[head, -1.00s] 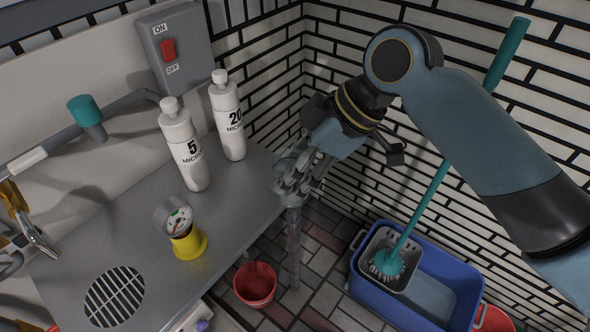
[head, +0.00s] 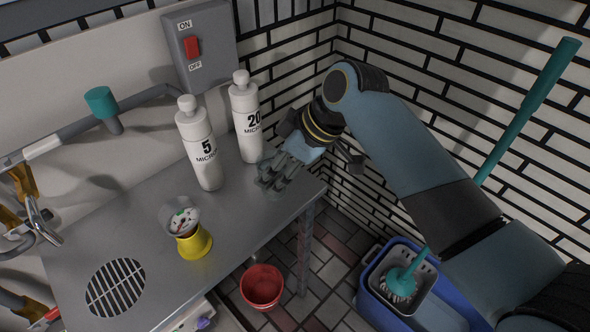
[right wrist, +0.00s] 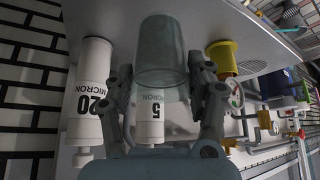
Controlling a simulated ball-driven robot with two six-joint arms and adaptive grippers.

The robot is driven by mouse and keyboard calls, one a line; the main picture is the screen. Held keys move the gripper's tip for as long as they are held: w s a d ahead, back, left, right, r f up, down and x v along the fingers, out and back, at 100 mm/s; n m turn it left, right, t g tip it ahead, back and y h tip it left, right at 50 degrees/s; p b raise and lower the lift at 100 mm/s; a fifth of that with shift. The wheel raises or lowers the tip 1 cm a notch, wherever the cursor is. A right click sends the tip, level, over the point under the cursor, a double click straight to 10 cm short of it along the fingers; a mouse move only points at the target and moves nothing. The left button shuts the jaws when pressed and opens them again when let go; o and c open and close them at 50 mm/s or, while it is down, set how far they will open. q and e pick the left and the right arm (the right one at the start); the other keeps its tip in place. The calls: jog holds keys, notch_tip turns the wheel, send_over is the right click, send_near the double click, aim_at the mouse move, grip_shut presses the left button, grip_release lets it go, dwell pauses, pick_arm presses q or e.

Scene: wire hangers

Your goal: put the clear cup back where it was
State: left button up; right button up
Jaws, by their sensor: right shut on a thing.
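The clear cup (right wrist: 160,50) is see-through and grey-tinted. My right gripper (head: 272,182) is shut around its sides; the fingers flank it in the right wrist view (right wrist: 165,92). In the head view the cup (head: 268,176) is mostly hidden behind the fingers, at the counter's right end, in front of the "20 MICRON" bottle. I cannot tell whether its base touches the counter. My left gripper is not in view.
The steel counter (head: 125,222) carries the white "5 MICRON" bottle (head: 200,150), the "20 MICRON" bottle (head: 246,120) and a gauge on a yellow base (head: 195,243). A red bucket (head: 262,287) and a blue mop bucket (head: 445,305) stand on the floor.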

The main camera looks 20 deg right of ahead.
jog(key=shift+w+a+f, duration=0.15)
jog(key=shift+w+f, duration=0.25)
jog(key=shift+w, duration=0.2)
jog(key=shift+f, duration=2)
jog(key=shift+f, duration=0.1)
jog(key=o, duration=1.4)
jog(key=shift+c, duration=0.2)
